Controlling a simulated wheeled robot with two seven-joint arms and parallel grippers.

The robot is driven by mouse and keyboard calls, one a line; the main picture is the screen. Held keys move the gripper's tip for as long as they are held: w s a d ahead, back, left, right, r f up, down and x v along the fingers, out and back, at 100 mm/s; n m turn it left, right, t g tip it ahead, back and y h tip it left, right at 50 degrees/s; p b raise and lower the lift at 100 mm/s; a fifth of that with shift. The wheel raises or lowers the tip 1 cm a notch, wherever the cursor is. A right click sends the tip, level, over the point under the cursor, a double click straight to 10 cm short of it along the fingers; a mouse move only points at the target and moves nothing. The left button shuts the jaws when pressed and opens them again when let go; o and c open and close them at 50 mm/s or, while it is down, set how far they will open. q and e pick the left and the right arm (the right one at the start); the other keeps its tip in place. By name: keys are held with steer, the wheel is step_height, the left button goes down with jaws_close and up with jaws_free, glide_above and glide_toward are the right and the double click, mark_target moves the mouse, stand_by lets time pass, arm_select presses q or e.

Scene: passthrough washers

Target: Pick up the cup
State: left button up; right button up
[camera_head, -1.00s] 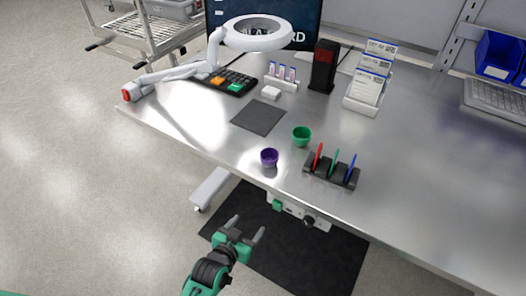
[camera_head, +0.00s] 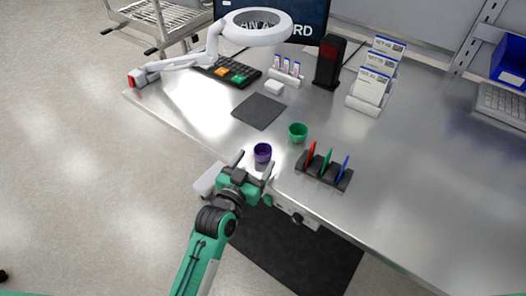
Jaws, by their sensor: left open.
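A small purple cup (camera_head: 262,152) stands upright near the front edge of the metal table (camera_head: 400,180). A green cup (camera_head: 298,131) stands a little behind it and to the right. My left gripper (camera_head: 254,161) is open at the table's front edge. Its two fingertips point toward the purple cup, one on its left and one at its lower right in the picture. I cannot tell whether the fingers touch the cup. Nothing is seen held. My right gripper is not in view.
A black rack (camera_head: 324,171) with red, green and blue pieces stands right of the cups. A dark square mat (camera_head: 259,111) lies behind them. A white lamp (camera_head: 256,28) arches over the back left, near a keypad (camera_head: 228,72). The table's right front is clear.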

mark_target(259, 157)
arm_select(q)
steer(key=shift+w+d, duration=0.2)
steer(key=shift+w, duration=0.2)
steer(key=p+x, duration=0.1)
steer(key=x, duration=0.3)
steer(key=shift+w+d+f+p, duration=0.2)
steer(key=shift+w+p, duration=0.1)
steer(key=shift+w, duration=0.05)
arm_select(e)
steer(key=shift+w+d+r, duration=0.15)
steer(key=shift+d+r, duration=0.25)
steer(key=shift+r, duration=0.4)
arm_select(q)
steer(key=c, duration=1)
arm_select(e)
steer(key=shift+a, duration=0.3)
